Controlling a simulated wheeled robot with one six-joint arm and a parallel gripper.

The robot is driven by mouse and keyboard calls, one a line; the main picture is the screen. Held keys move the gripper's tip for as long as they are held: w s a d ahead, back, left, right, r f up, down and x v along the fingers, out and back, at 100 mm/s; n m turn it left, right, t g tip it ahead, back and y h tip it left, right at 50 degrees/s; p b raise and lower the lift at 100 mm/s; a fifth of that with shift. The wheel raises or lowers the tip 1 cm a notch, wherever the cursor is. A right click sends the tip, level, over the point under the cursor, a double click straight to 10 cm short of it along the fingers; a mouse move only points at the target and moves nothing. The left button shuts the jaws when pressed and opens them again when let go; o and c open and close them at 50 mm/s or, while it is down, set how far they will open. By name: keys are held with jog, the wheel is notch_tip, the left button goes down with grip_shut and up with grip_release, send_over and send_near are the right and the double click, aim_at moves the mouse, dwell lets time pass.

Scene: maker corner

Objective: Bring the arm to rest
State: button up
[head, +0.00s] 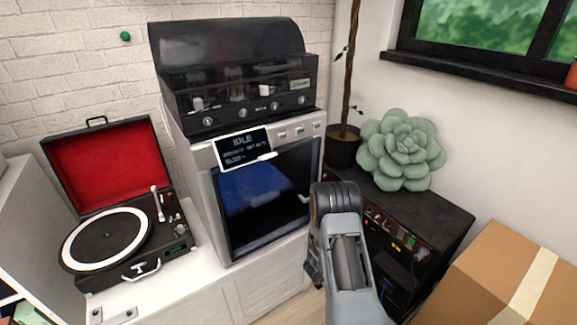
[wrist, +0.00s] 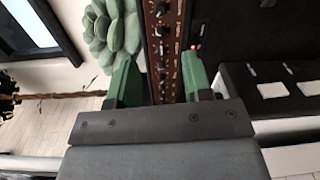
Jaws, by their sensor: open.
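My arm (head: 345,250) rises from the bottom of the head view, bent at its dark upper joint, in front of a black cabinet. My gripper (wrist: 162,78) shows in the wrist view as two green fingers set well apart. It is open with nothing between the fingers. Beyond the fingers is a brown panel with a row of dark knobs (wrist: 165,45). I cannot tell the distance from the fingers to it. In the head view I cannot make out the fingers.
The black cabinet (head: 440,215) bears a pale green succulent (head: 402,150) and a potted trunk (head: 343,150). A cardboard box (head: 490,270) stands at right. A grey machine reading IDLE (head: 265,190) and an open record player (head: 110,240) stand at left.

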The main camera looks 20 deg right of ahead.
jog(key=s+a+r+m+g+y+p, duration=0.2)
jog(key=s+a+r+m+g+p, duration=0.3)
jog(key=r, duration=0.8)
jog(key=s+r+m+g+y+p, duration=0.1)
jog(key=s+r+g+y+p, duration=0.15)
jog(key=r+p, duration=0.85)
jog(key=s+a+r+t+y+p, duration=0.2)
jog(key=a+r+y+p, duration=0.1)
jog(key=a+r, duration=0.4)
jog(key=s+a+r+n+t+y+p, duration=0.1)
jog(key=a+r+t+y+p, duration=0.1)
jog(key=a+r+y+p, duration=0.2)
jog(key=s+a+r+t+y+p, duration=0.2)
jog(key=a+r+y+p, duration=0.2)
jog(key=a+r, duration=0.6)
notch_tip(320, 180, up, 5)
jog(key=shift+s+t+y, duration=0.35)
jog(key=shift+y, duration=0.4)
